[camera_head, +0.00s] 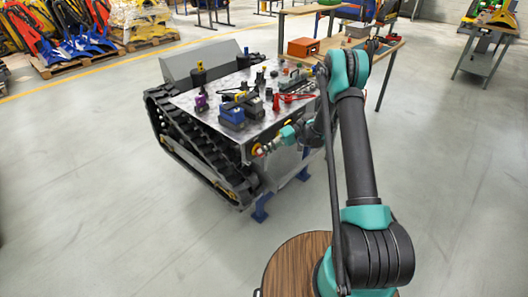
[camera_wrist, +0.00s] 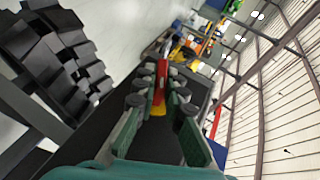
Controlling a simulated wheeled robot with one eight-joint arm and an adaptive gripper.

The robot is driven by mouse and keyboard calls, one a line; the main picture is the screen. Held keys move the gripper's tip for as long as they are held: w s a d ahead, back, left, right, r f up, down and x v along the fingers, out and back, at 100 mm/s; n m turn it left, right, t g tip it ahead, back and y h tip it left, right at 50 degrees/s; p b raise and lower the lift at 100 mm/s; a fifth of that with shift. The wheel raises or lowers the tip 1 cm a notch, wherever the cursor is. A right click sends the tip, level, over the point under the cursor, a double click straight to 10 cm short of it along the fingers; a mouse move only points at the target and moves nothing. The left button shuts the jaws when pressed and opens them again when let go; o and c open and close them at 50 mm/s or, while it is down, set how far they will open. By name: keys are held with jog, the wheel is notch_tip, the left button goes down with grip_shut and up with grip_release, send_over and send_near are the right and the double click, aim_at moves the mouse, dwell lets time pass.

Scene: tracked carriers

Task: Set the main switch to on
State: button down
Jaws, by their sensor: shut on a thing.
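The main switch (camera_head: 257,150) is on the front face of the tracked carrier, near its left corner. It shows as a small red and yellow part. In the wrist view its red handle (camera_wrist: 161,76) stands between my fingers, with yellow behind it. My gripper (camera_head: 267,148) is at the switch, and in the wrist view (camera_wrist: 158,95) its two fingers are shut on the red handle from both sides. The fingers hide part of the switch. I cannot read any on or off marking.
The carrier's top plate (camera_head: 190,103) bears a blue-grey box (camera_head: 232,117), red cables (camera_head: 290,98) and several small parts. A black track (camera_head: 195,150) runs along its left side, close to my gripper. A workbench with an orange box (camera_head: 303,47) stands behind.

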jog(key=shift+g+y, duration=0.4)
dwell(0.4)
jog(key=c, duration=1.6)
grip_release()
jog(key=o, duration=0.8)
notch_tip(320, 180, up, 6)
jog(key=shift+w+a, duration=0.1)
jog(key=shift+w, duration=0.05)
jog(key=shift+c, duration=0.2)
notch_tip(320, 180, up, 4)
jog(key=c, duration=0.8)
jog(key=shift+o, duration=0.2)
